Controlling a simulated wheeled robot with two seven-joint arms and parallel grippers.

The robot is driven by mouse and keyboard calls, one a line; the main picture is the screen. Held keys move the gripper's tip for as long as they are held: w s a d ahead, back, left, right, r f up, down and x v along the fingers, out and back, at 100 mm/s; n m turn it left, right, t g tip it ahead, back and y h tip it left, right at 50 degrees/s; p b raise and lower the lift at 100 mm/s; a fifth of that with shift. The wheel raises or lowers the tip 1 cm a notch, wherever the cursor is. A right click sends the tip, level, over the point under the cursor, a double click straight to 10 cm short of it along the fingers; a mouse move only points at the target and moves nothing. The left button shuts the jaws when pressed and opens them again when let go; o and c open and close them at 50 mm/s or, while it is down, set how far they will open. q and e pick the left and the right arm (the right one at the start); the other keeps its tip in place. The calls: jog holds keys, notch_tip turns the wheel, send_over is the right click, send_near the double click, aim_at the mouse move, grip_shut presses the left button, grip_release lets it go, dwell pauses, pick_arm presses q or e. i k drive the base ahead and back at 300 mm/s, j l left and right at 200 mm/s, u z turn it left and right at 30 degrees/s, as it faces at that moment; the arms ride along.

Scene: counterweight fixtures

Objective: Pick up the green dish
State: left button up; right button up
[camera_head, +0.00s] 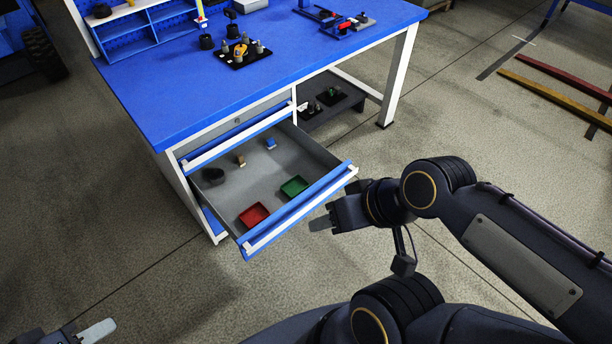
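The green dish (294,187) is a small square tray. It lies in the open drawer (226,187), near the drawer's front panel, to the right of a red dish (254,215). My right gripper (320,225), on the arm from the right, is outside the drawer, just right of its front panel and apart from the green dish. My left gripper (98,331) is at the bottom left edge, far from the dish and partly cut off. One pale finger shows there. The finger gaps are not clear on either gripper.
The drawer's blue front panel (300,207) stands between my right gripper and the dishes. A black round part (213,175), a tan part (240,160) and a blue part (270,144) lie further back in the drawer. The blue workbench (290,50) overhangs behind. The drawer's middle is clear.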

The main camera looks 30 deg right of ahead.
aim_at(292, 189)
jog(key=z, duration=1)
